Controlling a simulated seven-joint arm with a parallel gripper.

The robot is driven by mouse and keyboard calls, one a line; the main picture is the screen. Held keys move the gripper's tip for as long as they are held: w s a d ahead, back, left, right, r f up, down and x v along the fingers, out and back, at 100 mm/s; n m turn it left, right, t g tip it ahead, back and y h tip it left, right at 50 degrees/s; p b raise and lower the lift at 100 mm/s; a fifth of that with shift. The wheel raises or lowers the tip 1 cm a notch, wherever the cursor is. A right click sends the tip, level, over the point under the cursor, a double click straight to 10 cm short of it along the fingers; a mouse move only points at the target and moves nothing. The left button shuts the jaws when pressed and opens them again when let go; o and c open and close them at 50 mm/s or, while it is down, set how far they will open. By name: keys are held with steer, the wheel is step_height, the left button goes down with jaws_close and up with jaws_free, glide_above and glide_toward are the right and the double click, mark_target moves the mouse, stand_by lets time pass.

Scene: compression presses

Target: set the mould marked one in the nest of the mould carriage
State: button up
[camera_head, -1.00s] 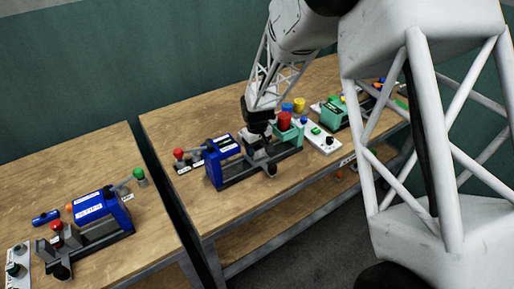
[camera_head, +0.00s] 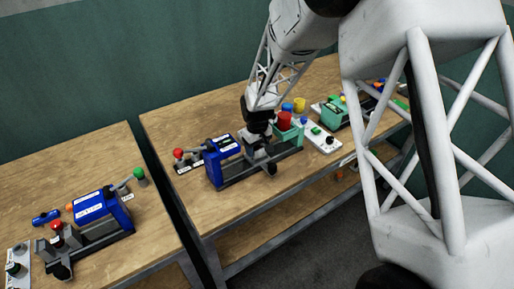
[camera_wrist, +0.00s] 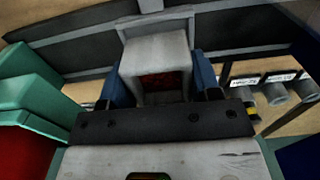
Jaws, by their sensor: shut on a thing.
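My gripper (camera_head: 258,140) is shut on a pale grey block, apparently the mould (camera_wrist: 157,52), held between two blue fingers in the wrist view. No mark on this mould can be read. It is low over the dark rail of the blue press (camera_head: 222,161) on the right-hand table, by the mould carriage (camera_head: 268,168). The gripper hides most of the carriage and its nest in the head view. I cannot tell whether the mould is seated or just above the nest.
A red cylinder and green box (camera_head: 291,130) stand close to the right of my gripper. A white control panel (camera_head: 323,136) lies beyond them. A red-knobbed lever (camera_head: 179,154) stands left of the press. Another blue press (camera_head: 103,209) is on the left table, across a gap.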

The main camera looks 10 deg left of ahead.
steer(key=shift+f, duration=0.75)
stand_by(0.8)
steer(key=o, duration=1.2)
steer(key=shift+r, duration=3.9)
